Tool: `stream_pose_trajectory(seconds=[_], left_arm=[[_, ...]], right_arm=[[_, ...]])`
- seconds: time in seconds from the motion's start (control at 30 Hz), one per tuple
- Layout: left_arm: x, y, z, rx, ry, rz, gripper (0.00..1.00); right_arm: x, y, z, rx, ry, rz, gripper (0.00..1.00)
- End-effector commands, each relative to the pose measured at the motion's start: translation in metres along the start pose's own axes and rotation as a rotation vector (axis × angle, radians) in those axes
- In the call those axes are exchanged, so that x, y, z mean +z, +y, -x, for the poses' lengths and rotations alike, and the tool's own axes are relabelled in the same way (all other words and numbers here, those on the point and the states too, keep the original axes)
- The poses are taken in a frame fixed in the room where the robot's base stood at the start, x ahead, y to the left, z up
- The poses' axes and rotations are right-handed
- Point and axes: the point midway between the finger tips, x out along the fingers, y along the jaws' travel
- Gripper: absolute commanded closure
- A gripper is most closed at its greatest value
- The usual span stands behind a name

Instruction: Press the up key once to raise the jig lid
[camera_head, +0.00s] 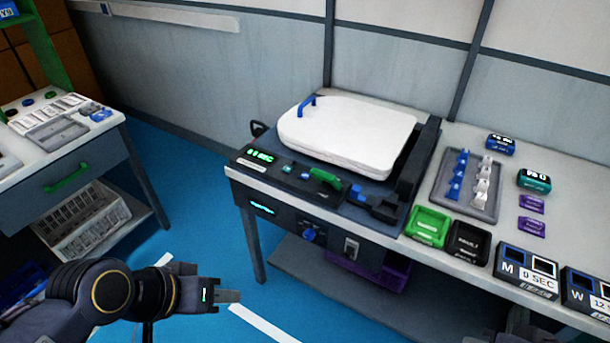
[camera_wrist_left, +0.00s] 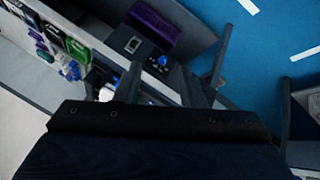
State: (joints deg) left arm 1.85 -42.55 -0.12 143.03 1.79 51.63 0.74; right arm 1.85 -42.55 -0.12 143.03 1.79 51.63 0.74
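The jig (camera_head: 300,195) is a dark station on the bench with a rounded white lid-like part (camera_head: 345,135) lying flat on top; a blue handle (camera_head: 307,104) stands at its back left corner. Its front control strip has a green-lit display (camera_head: 260,155), small keys (camera_head: 288,168) and a green handle (camera_head: 325,178). Key markings are too small to read, so I cannot tell which is the up key. My left gripper (camera_head: 225,296) is low over the floor, in front and left of the jig, apart from it. My right gripper is not visible.
A blue knob (camera_head: 312,233) and a switch (camera_head: 351,248) are on the jig's lower front. Green (camera_head: 429,226) and black (camera_head: 468,242) bins and a grey tray (camera_head: 467,210) stand right of it. A side table (camera_head: 60,140) stands left. Blue floor between is clear.

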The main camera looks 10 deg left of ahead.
Motion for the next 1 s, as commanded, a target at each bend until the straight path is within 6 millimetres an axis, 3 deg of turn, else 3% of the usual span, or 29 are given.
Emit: stream_pose_trajectory(seconds=[0.17, 0.43, 1.0], left_arm=[[0.0, 0.0, 0.0, 0.0, 0.0, 0.0, 0.64], [0.0, 0.0, 0.0, 0.0, 0.0, 0.0, 0.99], [0.0, 0.0, 0.0, 0.0, 0.0, 0.0, 1.0]], right_arm=[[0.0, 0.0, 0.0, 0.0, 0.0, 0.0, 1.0], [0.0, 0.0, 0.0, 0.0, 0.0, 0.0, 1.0], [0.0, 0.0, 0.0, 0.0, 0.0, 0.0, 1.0]])
